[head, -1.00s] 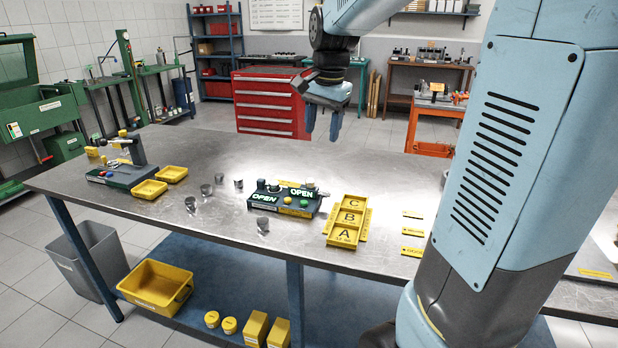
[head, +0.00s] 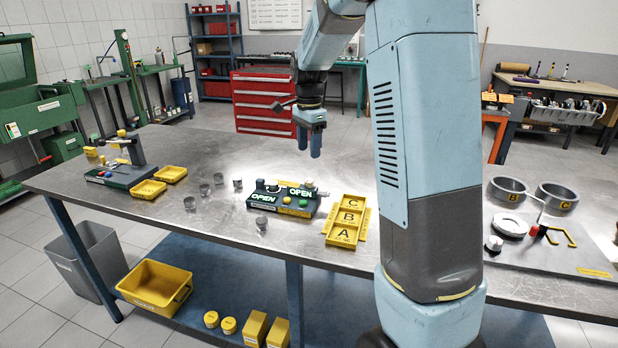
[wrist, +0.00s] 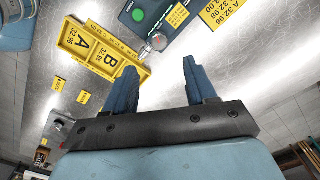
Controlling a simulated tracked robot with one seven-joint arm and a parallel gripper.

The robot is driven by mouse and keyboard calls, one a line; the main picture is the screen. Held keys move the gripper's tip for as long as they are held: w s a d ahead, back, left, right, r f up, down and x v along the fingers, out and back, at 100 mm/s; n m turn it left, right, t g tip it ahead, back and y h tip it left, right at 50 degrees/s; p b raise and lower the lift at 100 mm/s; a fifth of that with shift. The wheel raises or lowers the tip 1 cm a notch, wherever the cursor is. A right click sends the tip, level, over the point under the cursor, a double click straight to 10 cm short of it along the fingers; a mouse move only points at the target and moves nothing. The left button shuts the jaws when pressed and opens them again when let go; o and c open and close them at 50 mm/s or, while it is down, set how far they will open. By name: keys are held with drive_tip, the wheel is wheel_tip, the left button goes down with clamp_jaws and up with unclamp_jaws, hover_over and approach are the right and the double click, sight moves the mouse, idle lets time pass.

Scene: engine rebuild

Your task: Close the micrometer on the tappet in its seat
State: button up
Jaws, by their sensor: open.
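The micrometer stand (head: 282,201) is a dark block on the workbench, with two green signs reading OPEN, coloured buttons and a silver thimble (head: 322,193) at its right end. In the wrist view the stand's end (wrist: 168,32) and the silver thimble (wrist: 157,41) show at the top. Several grey metal tappets stand on the bench left of the stand, one of them (head: 237,185) close by and another (head: 261,224) in front. I cannot tell whether a tappet sits in the seat. My gripper (head: 309,150) is open and empty, pointing down above the bench behind the stand.
A yellow tray (head: 361,216) marked A, B, C lies right of the stand. A dark gauge stand (head: 122,174) and yellow trays (head: 150,189) are at the left. A grey board (head: 560,262) with rings is at the right. The bench behind the micrometer is clear.

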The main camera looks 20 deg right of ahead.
sight(309, 180)
wheel_tip(309, 180, down, 10)
drive_tip(key=shift+f, duration=0.1)
idle(0.4)
drive_tip(key=shift+c, duration=0.4)
clamp_jaws()
